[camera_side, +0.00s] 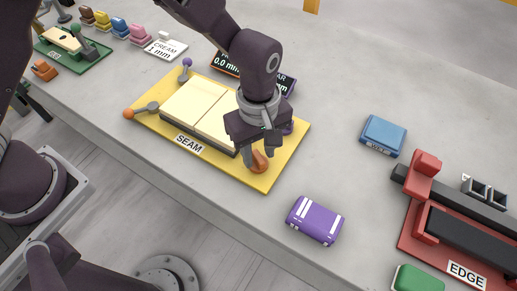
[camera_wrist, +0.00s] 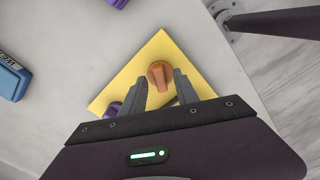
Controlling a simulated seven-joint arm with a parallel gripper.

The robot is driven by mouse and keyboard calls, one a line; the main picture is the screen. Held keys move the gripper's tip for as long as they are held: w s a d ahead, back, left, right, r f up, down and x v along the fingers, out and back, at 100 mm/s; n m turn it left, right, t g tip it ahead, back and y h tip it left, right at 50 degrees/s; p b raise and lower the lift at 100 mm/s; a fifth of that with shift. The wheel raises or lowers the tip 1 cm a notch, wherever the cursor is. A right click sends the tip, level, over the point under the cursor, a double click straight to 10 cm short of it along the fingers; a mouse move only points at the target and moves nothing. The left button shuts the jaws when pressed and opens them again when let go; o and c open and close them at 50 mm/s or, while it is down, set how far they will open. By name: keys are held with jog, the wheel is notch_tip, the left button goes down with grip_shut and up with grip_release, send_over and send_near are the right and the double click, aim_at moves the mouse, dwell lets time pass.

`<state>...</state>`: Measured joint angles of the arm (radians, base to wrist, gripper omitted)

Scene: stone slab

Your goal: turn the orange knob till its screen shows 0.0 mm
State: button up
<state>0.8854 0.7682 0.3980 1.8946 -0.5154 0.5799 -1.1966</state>
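The orange knob (camera_side: 259,161) sits at the near right corner of the yellow SEAM board (camera_side: 270,176). It also shows in the wrist view (camera_wrist: 160,74). My gripper (camera_side: 260,154) points down over it. In the wrist view my fingers (camera_wrist: 160,80) are apart, one on each side of the knob; I see no clear contact. The orange-edged screen (camera_side: 226,63) behind the board reads 0.0 mm; its upper line is partly hidden by my arm. A purple-edged screen (camera_side: 287,84) beside it is mostly hidden.
A purple knob (camera_wrist: 114,108) is close to my fingers. Two pale plates (camera_side: 195,100) lie on the board, with orange and purple levers at its left. A purple block (camera_side: 314,220), a blue block (camera_side: 383,135) and the red EDGE fixture (camera_side: 420,240) stand to the right.

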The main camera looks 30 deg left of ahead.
aim_at(258, 156)
notch_tip(258, 156, up, 7)
jog(key=shift+r, duration=0.1)
dwell(0.3)
jog(key=s+a+r+m+t+h, duration=0.1)
jog(key=s+a+r+m+h, duration=0.2)
jog(key=a+r, duration=0.9)
jog(key=s+a+r+m+t+y, duration=0.1)
jog(key=s+a+r+m+t, duration=0.1)
jog(key=s+a+m, duration=0.2)
jog(key=s+a+r+m+t+y, duration=0.2)
jog(key=s+a+m, duration=0.3)
jog(key=s, duration=0.4)
jog(key=shift+s+a+r+t, duration=0.25)
jog(key=shift+a+r, duration=0.2)
jog(key=shift+a, duration=0.3)
